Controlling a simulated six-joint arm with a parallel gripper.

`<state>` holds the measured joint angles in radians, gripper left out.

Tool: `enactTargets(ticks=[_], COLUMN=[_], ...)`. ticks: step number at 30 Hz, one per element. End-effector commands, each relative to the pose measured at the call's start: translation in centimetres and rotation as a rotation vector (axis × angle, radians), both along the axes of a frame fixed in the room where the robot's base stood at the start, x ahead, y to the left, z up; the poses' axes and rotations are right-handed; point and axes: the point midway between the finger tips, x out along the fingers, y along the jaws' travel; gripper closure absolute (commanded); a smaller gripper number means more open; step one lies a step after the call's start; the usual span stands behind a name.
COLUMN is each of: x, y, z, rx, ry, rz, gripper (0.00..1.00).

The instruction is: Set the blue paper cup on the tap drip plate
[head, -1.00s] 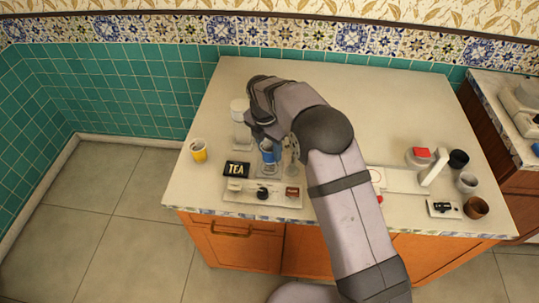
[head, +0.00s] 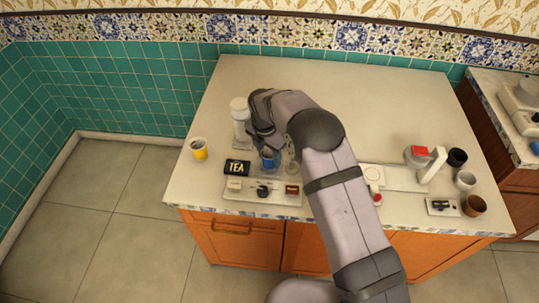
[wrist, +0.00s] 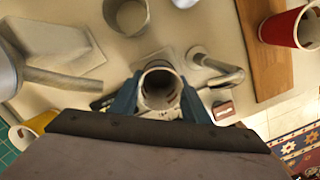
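The blue paper cup (head: 269,160) is upright under my arm's end on the left part of the counter in the head view. In the wrist view I look down into the cup (wrist: 160,86), which sits between the two fingers of my gripper (wrist: 160,98). The fingers lie close against both sides of it, and my gripper appears shut on it. A pale square plate, seemingly the drip plate (wrist: 154,58), shows partly behind the cup. Whether the cup's base touches it is hidden. A bent metal pipe (wrist: 222,70) stands just right of the cup.
A TEA box (head: 237,168), a yellow cup (head: 199,149) and a clear cylinder with a white top (head: 240,122) stand left of my gripper. A small tray (head: 277,199) lies in front. Several cups stand at the right. The back of the counter is clear.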

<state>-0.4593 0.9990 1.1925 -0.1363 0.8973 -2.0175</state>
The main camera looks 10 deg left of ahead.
Motion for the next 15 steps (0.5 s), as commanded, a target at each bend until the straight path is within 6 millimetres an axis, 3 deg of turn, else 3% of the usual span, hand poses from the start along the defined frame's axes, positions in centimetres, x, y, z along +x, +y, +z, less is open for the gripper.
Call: enactTargets(ticks=[15], x=[0.04], y=[0.07], z=[0.79], rx=[0.001], ry=[-0.003], rz=[0.000], gripper=[0.50])
